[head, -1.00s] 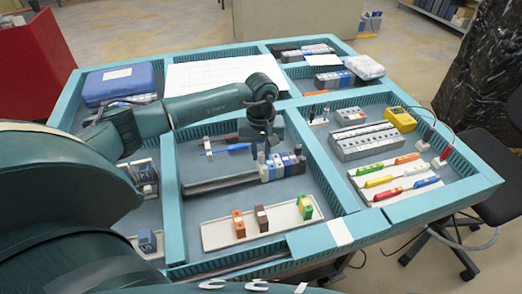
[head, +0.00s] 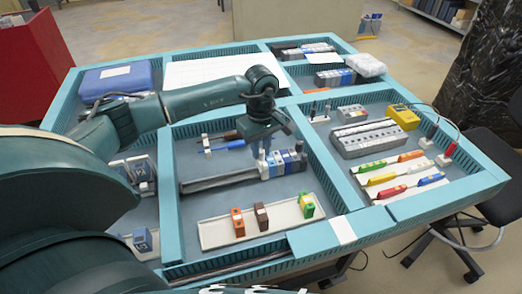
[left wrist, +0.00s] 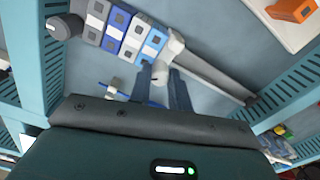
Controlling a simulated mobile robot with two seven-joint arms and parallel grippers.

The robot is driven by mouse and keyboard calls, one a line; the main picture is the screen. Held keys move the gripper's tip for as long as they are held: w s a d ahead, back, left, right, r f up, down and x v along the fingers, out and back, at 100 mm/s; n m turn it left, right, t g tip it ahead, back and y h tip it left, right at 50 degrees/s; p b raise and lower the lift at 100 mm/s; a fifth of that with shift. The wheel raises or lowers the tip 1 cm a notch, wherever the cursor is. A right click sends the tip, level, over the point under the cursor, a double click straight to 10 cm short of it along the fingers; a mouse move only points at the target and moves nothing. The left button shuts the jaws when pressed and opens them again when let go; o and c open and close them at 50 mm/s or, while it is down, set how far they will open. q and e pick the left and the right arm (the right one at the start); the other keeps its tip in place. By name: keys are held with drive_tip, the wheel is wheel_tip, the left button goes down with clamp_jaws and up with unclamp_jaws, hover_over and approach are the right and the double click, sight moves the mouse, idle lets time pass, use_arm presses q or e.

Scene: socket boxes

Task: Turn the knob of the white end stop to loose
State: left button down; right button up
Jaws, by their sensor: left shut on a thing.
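The white end stop (left wrist: 174,46) sits on the grey rail (left wrist: 215,75), against the light blue block in the left wrist view. Its small knob (left wrist: 160,69) lies between the fingertips of my left gripper (left wrist: 162,72), which is shut on it. In the head view my left gripper (head: 263,152) points down at the left end of the block row, and its fingers largely hide the end stop. The knob's turn position cannot be read. My right gripper is not in view.
Blue, white and grey blocks (head: 288,161) stand on the rail beside the end stop. Screwdrivers (head: 230,145) lie behind it. A white tray (head: 285,217) with orange, brown and green blocks lies in front. Teal dividers (head: 325,170) bound the compartment.

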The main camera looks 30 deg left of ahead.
use_arm(q)
drive_tip(key=n+b, duration=0.1)
drive_tip(key=n, duration=0.4)
drive_tip(key=shift+n, duration=0.3)
drive_tip(key=n+b, duration=0.1)
drive_tip(key=n, duration=0.2)
drive_tip(key=shift+w+n, duration=0.1)
drive_tip(key=shift+n, duration=0.2)
drive_tip(key=n, duration=0.2)
drive_tip(key=shift+n, duration=0.3)
drive_tip(key=n, duration=0.3)
drive_tip(key=shift+a+n+b, duration=0.1)
drive_tip(key=shift+n+b, duration=0.2)
drive_tip(key=shift+b, duration=0.05)
drive_tip(key=n, duration=0.3)
drive_tip(key=shift+r+n, duration=0.1)
drive_tip(key=shift+n, duration=0.3)
drive_tip(key=n, duration=0.3)
drive_tip(key=shift+n, duration=0.3)
drive_tip(key=n, duration=0.2)
drive_tip(key=shift+n, duration=0.3)
drive_tip(key=shift+n+p, duration=0.55)
drive_tip(key=shift+n, duration=1.65)
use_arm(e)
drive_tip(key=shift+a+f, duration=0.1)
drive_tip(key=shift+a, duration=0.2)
